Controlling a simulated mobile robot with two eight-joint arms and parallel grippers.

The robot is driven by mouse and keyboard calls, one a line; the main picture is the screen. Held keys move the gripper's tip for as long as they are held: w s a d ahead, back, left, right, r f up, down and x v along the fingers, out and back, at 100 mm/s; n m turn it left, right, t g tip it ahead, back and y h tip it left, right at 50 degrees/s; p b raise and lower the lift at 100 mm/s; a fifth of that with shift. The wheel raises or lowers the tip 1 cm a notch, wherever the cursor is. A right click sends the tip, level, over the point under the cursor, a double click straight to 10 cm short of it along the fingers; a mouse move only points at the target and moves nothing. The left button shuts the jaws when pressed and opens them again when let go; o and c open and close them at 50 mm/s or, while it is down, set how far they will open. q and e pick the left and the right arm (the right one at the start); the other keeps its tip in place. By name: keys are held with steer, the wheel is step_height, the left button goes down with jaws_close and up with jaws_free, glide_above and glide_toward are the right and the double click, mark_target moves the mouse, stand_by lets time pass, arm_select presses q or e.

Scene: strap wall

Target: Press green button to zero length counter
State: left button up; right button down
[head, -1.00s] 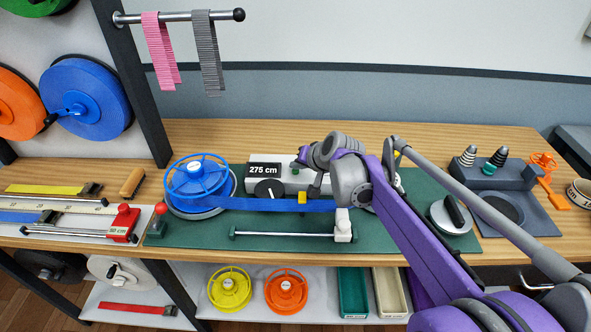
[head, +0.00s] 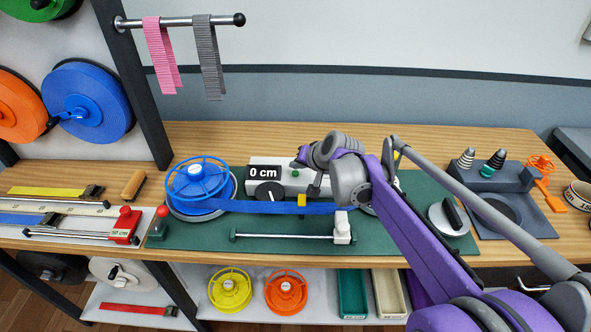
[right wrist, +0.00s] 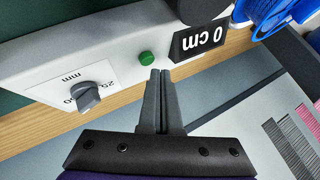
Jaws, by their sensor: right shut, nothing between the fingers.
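The length counter is a white box (head: 262,162) on the green mat, with a black display (head: 264,173) that reads "0 cm". The display shows upside down in the right wrist view (right wrist: 201,40). The green button (right wrist: 146,58) sits on the box's face beside the display; it also shows small in the head view (head: 295,174). My right gripper (right wrist: 160,72) is shut and empty. Its fingertips are just beside the green button in the right wrist view; I cannot tell whether they touch it. My left gripper is not in view.
A blue reel (head: 198,183) stands left of the counter, with a blue strap (head: 270,207) running right from it. A grey knob (right wrist: 86,96) sits on the same box. A rail (head: 285,237) lies along the mat's front. Bare wood (head: 440,145) is free behind the mat.

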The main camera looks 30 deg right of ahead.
mark_target(297, 178)
steer(key=shift+r, duration=0.2)
step_height(297, 178, up, 5)
steer(key=p, duration=0.4)
steer(key=shift+f, duration=0.1)
stand_by(0.4)
stand_by(0.4)
steer(key=s+a+f+n+g+p, duration=0.2)
steer(key=s+a+n, duration=0.2)
steer(key=s+a, duration=0.7)
steer(key=s+a+f+n+g+p, duration=0.1)
steer(key=s+a+f+n, duration=0.1)
steer(key=s, duration=0.6)
steer(key=s+a+f+n+p, duration=0.1)
steer(key=s+f, duration=0.3)
steer(key=s, duration=0.4)
steer(key=shift+s+a+f+n+g+h, duration=0.3)
steer(key=shift+s+a+f+n+g, duration=0.1)
steer(key=shift+n, duration=0.2)
